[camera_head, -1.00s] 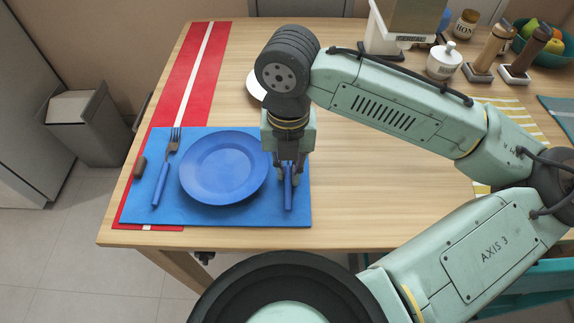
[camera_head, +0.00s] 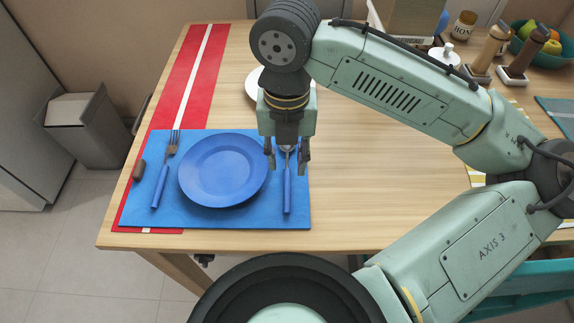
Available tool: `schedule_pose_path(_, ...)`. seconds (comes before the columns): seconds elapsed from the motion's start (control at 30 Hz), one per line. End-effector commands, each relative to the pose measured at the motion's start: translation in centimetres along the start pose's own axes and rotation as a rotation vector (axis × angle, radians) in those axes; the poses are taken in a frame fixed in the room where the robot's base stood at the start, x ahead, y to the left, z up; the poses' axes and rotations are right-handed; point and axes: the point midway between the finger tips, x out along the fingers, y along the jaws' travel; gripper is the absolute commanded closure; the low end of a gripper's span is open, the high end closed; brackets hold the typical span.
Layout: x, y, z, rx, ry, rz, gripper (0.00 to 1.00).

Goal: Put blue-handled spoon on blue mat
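The blue-handled spoon (camera_head: 287,190) lies on the right part of the blue mat (camera_head: 235,218), its handle towards the front edge. Its bowl end is partly hidden by my gripper. My gripper (camera_head: 288,169) is open, with its fingers apart on either side above the spoon, and it holds nothing. A blue plate (camera_head: 222,168) sits in the middle of the mat, to the left of the spoon. A blue-handled fork (camera_head: 161,182) lies on the mat left of the plate.
A small brown object (camera_head: 139,170) lies at the mat's left edge. A red and white runner (camera_head: 187,88) passes under the mat. A white plate (camera_head: 252,85) is partly hidden behind my arm. Jars and a fruit bowl (camera_head: 548,52) stand at the back right. The front middle table is bare.

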Motion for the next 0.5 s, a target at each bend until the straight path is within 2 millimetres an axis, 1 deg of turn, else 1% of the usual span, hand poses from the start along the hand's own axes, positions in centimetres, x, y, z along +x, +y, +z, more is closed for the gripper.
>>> schedule_pose_path(0.03,-1.2,0.1,0.0,-0.003,-0.003,0.002,0.68)
schedule_pose_path(0.2,-4.8,0.1,0.1,-0.002,-0.002,0.000,0.68)
schedule_pose_path(0.33,-6.7,0.0,0.0,0.000,-0.002,-0.001,0.68)
schedule_pose_path(0.5,-7.8,0.0,0.0,0.001,-0.001,-0.001,0.68)
